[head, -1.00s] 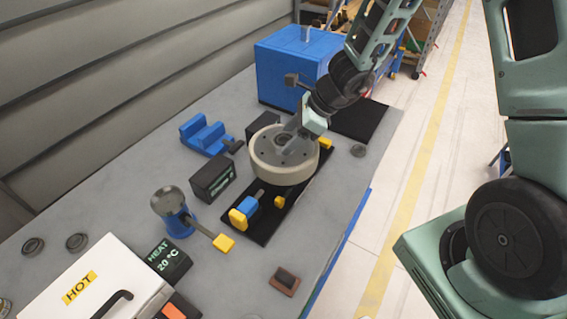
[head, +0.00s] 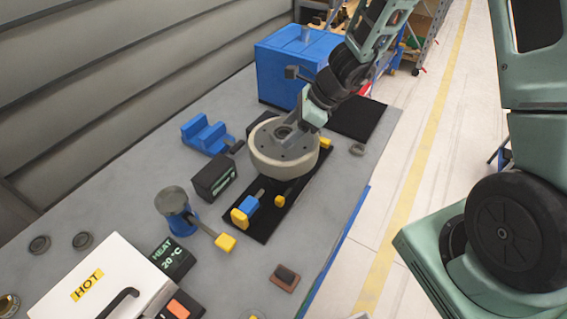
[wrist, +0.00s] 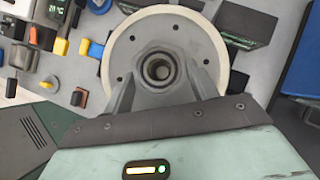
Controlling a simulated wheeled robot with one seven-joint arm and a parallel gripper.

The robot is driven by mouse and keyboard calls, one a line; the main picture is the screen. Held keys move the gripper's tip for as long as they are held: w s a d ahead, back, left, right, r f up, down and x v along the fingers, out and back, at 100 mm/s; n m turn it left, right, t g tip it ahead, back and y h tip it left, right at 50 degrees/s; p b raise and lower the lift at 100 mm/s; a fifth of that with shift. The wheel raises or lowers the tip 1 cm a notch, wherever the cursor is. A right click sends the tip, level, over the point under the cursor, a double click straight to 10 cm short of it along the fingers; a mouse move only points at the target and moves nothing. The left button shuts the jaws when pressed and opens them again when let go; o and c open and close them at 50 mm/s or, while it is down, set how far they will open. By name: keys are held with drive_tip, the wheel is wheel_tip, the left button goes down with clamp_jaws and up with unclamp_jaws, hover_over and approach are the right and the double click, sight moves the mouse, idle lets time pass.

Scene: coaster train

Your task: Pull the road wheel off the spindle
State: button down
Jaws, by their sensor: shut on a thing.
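The road wheel (head: 284,163) is a thick disc with a cream rim and a grey hub face with small bolt holes. It sits over the black plate (head: 262,222) on the bench. My gripper (head: 288,127) is shut on the raised hub at the wheel's centre. In the wrist view my gripper (wrist: 160,80) has one finger on each side of the hub ring, and the wheel (wrist: 205,45) spreads out beyond it. The spindle is not clearly visible; the wheel hides what is beneath it. A blue and yellow clamp (head: 246,208) is on the plate in front of the wheel.
A blue box (head: 285,65) stands behind the wheel and a dark mat (head: 357,118) lies to its right. A black display box (head: 214,178), a blue stand with a lever (head: 176,204) and a white HOT case (head: 90,290) are left and front. Bare bench shows at front right.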

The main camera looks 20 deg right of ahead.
drive_tip(key=shift+w+r+p, duration=0.15)
drive_tip(key=shift+r+p, duration=1.4)
drive_tip(key=shift+r, duration=0.55)
drive_tip(key=shift+r+p, duration=1.55)
drive_tip(key=shift+r, duration=0.35)
